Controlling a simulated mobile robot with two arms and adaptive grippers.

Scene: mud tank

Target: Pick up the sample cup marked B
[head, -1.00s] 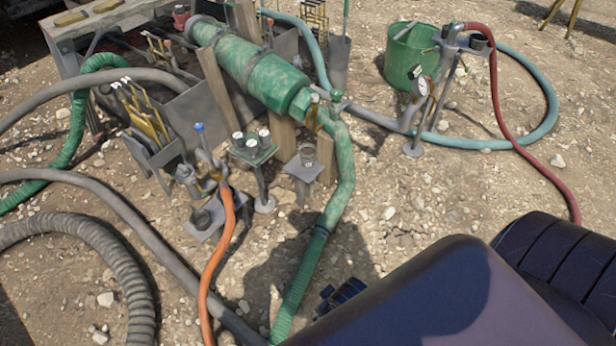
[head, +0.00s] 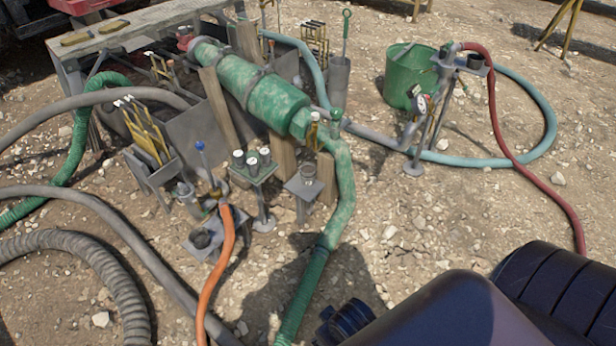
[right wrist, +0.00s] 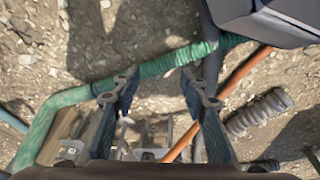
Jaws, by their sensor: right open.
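Three small cups with pale tops (head: 251,160) stand on a small green-topped stand in the head view. No cup is clear in that view. My left gripper is not in view.
A green hose (head: 318,255) and an orange hose (head: 219,270) run near the stands. A large green cylinder (head: 250,85) lies behind them on the tank. Yellow-handled tools (head: 148,130) stand to the left. A green bucket (head: 407,85) is at the back.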

